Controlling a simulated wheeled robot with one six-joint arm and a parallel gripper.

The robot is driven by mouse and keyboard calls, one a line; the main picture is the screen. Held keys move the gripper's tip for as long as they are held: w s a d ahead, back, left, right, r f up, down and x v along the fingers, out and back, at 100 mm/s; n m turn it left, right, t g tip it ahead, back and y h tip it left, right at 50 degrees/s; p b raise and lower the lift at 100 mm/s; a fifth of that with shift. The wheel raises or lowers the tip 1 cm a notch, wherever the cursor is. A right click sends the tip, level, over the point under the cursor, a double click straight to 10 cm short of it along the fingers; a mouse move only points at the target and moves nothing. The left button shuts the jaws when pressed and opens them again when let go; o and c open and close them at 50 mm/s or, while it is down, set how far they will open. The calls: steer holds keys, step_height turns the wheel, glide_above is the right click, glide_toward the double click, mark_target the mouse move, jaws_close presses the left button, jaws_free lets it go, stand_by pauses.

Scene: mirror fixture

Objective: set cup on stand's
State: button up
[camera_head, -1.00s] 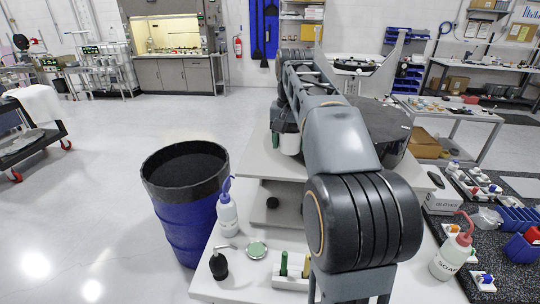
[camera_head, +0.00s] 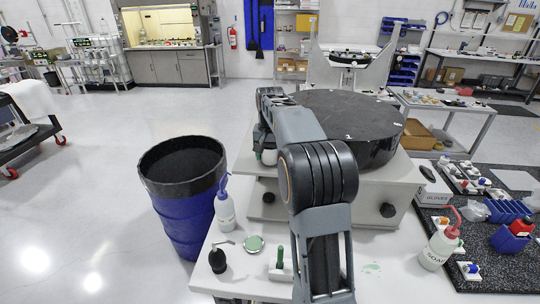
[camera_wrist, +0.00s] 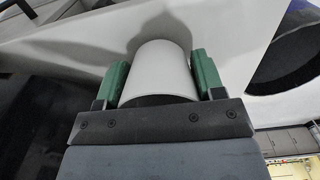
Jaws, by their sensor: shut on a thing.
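A pale grey-white cup (camera_wrist: 160,72) is held between the green finger pads of my gripper (camera_wrist: 163,80) in the wrist view. My gripper is shut on it. In the head view the cup (camera_head: 269,157) shows small and pale at the far end of my arm, and my gripper (camera_head: 265,150) is partly hidden behind my arm links. The cup is beside the left edge of a large black disc (camera_head: 350,115) on a white stand (camera_head: 375,185). Whether the cup touches the stand cannot be told.
A blue barrel (camera_head: 185,200) stands on the floor at left. On the front table are a blue-topped bottle (camera_head: 225,208), a black bulb bottle (camera_head: 218,260), a round green-topped item (camera_head: 254,243) and a soap bottle (camera_head: 440,246).

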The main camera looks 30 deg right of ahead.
steer(key=shift+f, duration=0.3)
steer(key=shift+f, duration=0.2)
steer(key=o, duration=0.9)
step_height(320, 180, up, 12)
steer(key=p, duration=0.1)
steer(key=s+a+f+n+t, duration=0.1)
steer(key=s+a+n+t, duration=0.15)
steer(key=s+a, duration=0.7)
steer(key=s+a+f+n+t, duration=0.2)
steer(key=s+a+f+n, duration=0.2)
steer(key=s+f, duration=0.7)
steer(key=shift+s+a+f, duration=0.35)
steer(key=shift+s, duration=0.8)
